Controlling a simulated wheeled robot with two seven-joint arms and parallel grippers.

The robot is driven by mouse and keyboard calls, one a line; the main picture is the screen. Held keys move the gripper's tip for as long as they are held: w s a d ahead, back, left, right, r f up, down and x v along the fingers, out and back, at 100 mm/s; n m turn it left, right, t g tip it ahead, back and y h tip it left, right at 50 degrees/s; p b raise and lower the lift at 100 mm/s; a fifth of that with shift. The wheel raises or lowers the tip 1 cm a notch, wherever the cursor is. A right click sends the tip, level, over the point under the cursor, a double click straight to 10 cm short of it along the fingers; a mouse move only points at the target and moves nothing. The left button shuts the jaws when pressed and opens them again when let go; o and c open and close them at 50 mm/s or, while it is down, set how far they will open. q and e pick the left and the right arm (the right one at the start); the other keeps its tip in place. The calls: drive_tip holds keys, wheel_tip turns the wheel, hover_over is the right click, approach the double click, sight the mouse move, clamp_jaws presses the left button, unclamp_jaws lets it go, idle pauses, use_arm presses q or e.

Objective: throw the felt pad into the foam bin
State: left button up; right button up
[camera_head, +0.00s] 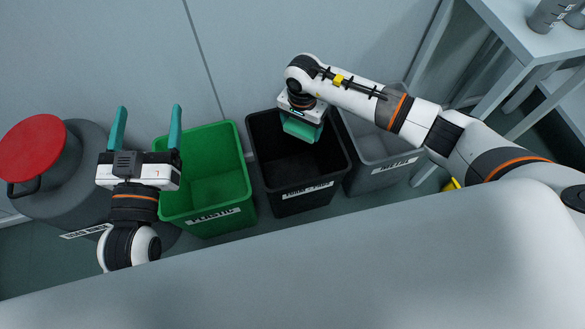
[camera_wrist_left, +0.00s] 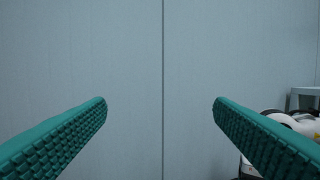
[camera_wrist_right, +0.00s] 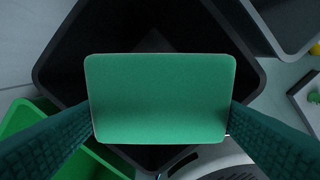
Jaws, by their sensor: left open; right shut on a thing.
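The felt pad (camera_wrist_right: 160,98) is a green rounded rectangle. My right gripper (camera_head: 302,130) is shut on it, with a finger at each side edge in the right wrist view. It hangs over the black bin (camera_head: 290,187), whose label appears to read foam. In the right wrist view the dark inside of the black bin (camera_wrist_right: 75,50) lies beyond the pad, and the pad hides much of it. My left gripper (camera_head: 147,130) is open and empty, raised in front of the green bin's left side; its fingers (camera_wrist_left: 160,110) show apart in the left wrist view.
The green bin (camera_head: 205,215) labelled plastic stands left of the black bin, and a grey bin (camera_head: 375,180) labelled metal stands right. A grey drum with a red lid (camera_head: 32,147) is at far left. A white table (camera_head: 540,40) stands at upper right. A pale surface fills the foreground.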

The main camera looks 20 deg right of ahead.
wheel_tip(320, 180, down, 2)
drive_tip(key=shift+f+b, duration=0.1)
drive_tip(key=shift+b, duration=0.5)
use_arm(q)
wheel_tip(320, 180, up, 6)
drive_tip(key=s+t+h, duration=0.1)
drive_tip(key=s+t, duration=0.1)
drive_tip(key=t, duration=0.2)
drive_tip(key=shift+s+d+t+h, duration=0.2)
drive_tip(key=shift+t+h, duration=0.1)
drive_tip(key=shift+t, duration=0.1)
use_arm(e)
drive_tip(key=shift+f, duration=0.2)
use_arm(q)
drive_tip(key=shift+w, duration=0.1)
use_arm(e)
drive_tip(key=o, duration=0.9)
